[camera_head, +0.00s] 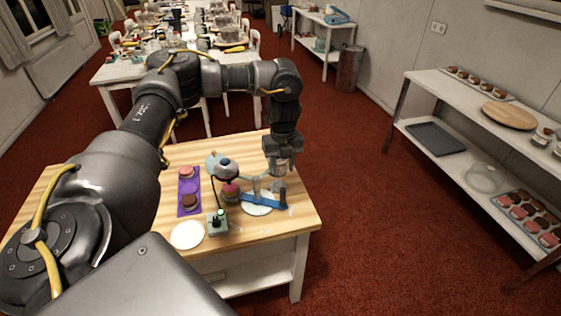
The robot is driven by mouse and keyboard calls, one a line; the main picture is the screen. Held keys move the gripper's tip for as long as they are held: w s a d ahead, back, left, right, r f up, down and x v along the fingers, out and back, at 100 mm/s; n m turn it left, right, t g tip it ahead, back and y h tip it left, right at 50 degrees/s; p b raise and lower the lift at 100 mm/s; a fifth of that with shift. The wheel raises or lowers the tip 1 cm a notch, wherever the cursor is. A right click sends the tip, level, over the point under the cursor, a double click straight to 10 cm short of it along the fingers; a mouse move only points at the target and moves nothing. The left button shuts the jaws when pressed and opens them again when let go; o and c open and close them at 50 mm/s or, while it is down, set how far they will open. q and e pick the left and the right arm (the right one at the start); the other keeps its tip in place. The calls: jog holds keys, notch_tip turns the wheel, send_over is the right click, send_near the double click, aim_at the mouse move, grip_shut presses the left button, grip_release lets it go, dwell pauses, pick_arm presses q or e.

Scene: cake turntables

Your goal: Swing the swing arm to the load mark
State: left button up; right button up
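The blue swing arm (262,201) lies across a pale round disc (257,209) on the wooden table, with a short upright part at its right end. My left gripper (281,185) points down at that right end, very close to it. Whether its fingers touch or grip the swing arm is too small to tell. A small cake with a pink top (231,190) sits just left of the swing arm. I cannot make out a load mark. My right gripper is not in view.
A purple mat (189,200) with small cakes, a white plate (187,235) and a grey box with a green button (218,222) are to the left. A lamp-like dark and pale-blue head (228,168) stands behind. The table's right side is clear.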

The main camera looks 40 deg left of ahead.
aim_at(283, 188)
pick_arm(q)
notch_tip(283, 188, down, 10)
jog(key=b, duration=0.9)
jog(key=shift+b, duration=0.3)
jog(key=shift+w+r+p, duration=0.1)
jog(key=shift+r+p, duration=0.15)
jog(key=shift+p, duration=0.05)
jog(key=shift+c, duration=0.9)
jog(key=c, duration=0.5)
jog(key=shift+c, duration=0.5)
jog(key=shift+s+d+p, duration=0.2)
jog(key=shift+s+p, duration=0.2)
jog(key=shift+s, duration=0.35)
jog(key=shift+s+d+p, duration=0.2)
jog(key=shift+s+p, duration=0.15)
jog(key=shift+s, duration=0.35)
